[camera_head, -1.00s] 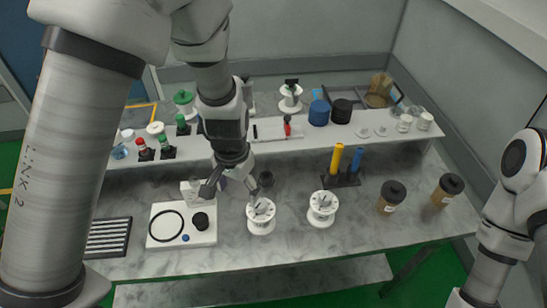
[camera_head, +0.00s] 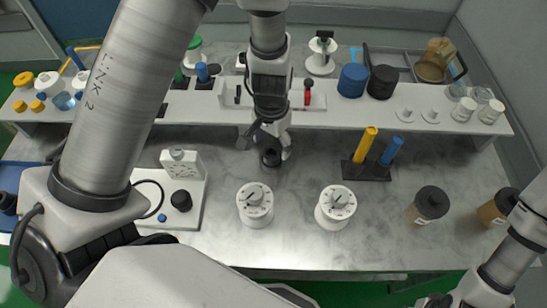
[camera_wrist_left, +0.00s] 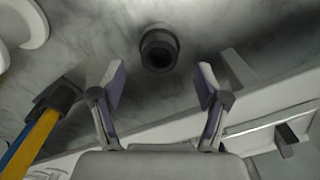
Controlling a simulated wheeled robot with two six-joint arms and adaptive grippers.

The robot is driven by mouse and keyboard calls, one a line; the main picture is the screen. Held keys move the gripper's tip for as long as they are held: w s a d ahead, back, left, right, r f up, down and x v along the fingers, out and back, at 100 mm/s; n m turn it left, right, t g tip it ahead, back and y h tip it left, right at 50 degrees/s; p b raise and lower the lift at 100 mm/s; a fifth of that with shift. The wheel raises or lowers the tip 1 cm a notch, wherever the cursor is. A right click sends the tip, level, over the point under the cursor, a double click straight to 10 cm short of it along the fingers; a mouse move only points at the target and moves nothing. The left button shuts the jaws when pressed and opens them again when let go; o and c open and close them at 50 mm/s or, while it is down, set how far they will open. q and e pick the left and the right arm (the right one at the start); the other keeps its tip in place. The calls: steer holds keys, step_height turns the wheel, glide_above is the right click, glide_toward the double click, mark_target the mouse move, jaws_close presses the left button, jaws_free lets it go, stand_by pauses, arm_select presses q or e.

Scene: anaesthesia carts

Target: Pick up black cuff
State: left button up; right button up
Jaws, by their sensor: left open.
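The black cuff (camera_head: 271,158) is a short dark ring standing on the grey marbled bench top. It also shows in the left wrist view (camera_wrist_left: 159,47), as a round ring with a dark opening, at the top middle. My left gripper (camera_head: 265,148) is above the cuff, pointing down, and partly covers it in the head view. In the wrist view my left gripper (camera_wrist_left: 162,75) is open, its two pads spread apart with nothing between them. The cuff lies just beyond the fingertips, roughly centred between them. My right gripper is not in view, only part of the right arm.
Two white dial pots (camera_head: 255,204) (camera_head: 335,208) stand in front of the cuff. A black holder (camera_head: 366,171) with yellow and blue tubes is to the right. A white shelf (camera_head: 330,117) runs behind. A white device (camera_head: 192,208) is at the left; bare bench lies between.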

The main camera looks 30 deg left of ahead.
mark_target(271, 154)
arm_select(q)
step_height(271, 154, down, 4)
steer(key=shift+s+f+b, duration=0.15)
steer(key=shift+f+b, duration=0.05)
steer(key=shift+b, duration=0.1)
steer(key=shift+r, duration=0.1)
steer(key=c, duration=1.2)
steer(key=shift+c, duration=0.2)
